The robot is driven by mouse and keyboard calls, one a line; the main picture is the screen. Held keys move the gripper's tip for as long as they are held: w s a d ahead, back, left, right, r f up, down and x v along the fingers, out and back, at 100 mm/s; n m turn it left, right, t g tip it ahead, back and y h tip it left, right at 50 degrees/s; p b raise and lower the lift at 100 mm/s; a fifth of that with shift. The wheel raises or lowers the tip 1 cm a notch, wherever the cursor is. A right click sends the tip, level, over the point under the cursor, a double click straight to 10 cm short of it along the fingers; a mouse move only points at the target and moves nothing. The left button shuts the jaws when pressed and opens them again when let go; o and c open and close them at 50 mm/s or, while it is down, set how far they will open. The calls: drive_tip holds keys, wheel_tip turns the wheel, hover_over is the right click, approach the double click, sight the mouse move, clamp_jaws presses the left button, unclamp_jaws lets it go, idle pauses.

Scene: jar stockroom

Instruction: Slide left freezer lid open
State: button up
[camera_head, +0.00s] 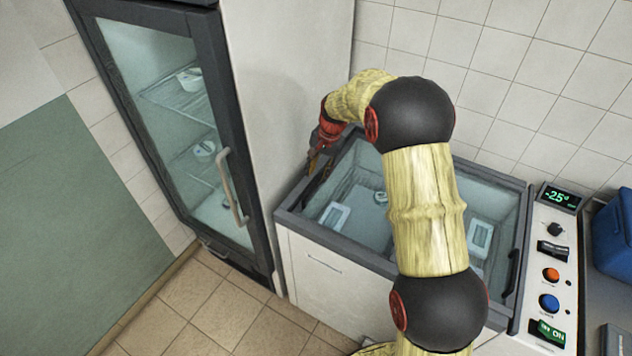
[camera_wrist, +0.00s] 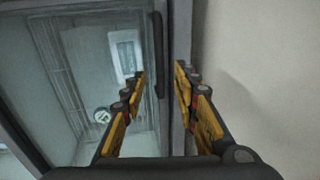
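The chest freezer (camera_head: 320,272) has a glass top in a dark grey frame, and its left lid (camera_head: 345,190) looks closed against the left side of the frame. The lid also shows in the wrist view (camera_wrist: 85,50), with a dark upright handle (camera_wrist: 158,50) near its right edge there. My gripper (camera_head: 318,158) is over the freezer's left edge. In the wrist view my gripper (camera_wrist: 159,75) is open, with one finger over the glass and the other over the outer edge. The handle lies between the fingers in the picture; I cannot tell whether they touch it.
A tall glass-door fridge (camera_head: 165,110) stands close on the left of the freezer. A control panel (camera_head: 551,275) with a green display is on the right, beside a blue box (camera_head: 612,235). White packages (camera_head: 334,216) lie inside the freezer. A tiled wall is behind.

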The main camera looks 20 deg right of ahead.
sight(315, 183)
drive_tip(key=f, duration=0.3)
drive_tip(key=f+b, duration=0.1)
drive_tip(key=f, duration=0.1)
drive_tip(key=shift+w+a+f, duration=0.1)
drive_tip(key=shift+w+a, duration=0.25)
drive_tip(key=shift+w, duration=0.05)
drive_tip(key=shift+c, duration=0.3)
clamp_jaws()
